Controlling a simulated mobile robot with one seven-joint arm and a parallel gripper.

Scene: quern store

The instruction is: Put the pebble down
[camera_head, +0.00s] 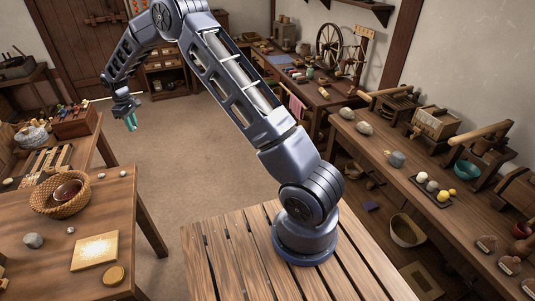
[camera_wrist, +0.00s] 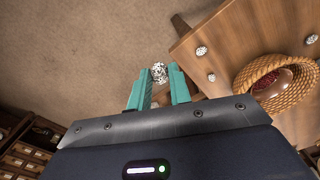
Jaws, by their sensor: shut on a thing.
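My gripper (camera_head: 131,124) hangs at the far left in the head view, past the far edge of the left table (camera_head: 100,205). In the wrist view its teal fingers (camera_wrist: 159,84) are shut on a white pebble with dark speckles (camera_wrist: 158,71) at their tips. The pebble cannot be made out in the head view. Below the gripper, the wrist view shows mostly bare floor, with the table (camera_wrist: 225,35) to the right. Similar speckled pebbles lie on that table, one near its edge (camera_wrist: 201,50) and one near the basket (camera_wrist: 211,77).
A wicker basket (camera_head: 48,204) with a reddish-brown bowl (camera_head: 68,190) stands on the left table. A grey stone (camera_head: 33,240), a pale square board (camera_head: 94,251) and a round yellowish piece (camera_head: 114,275) lie nearer. The floor (camera_head: 200,150) between the tables is clear.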

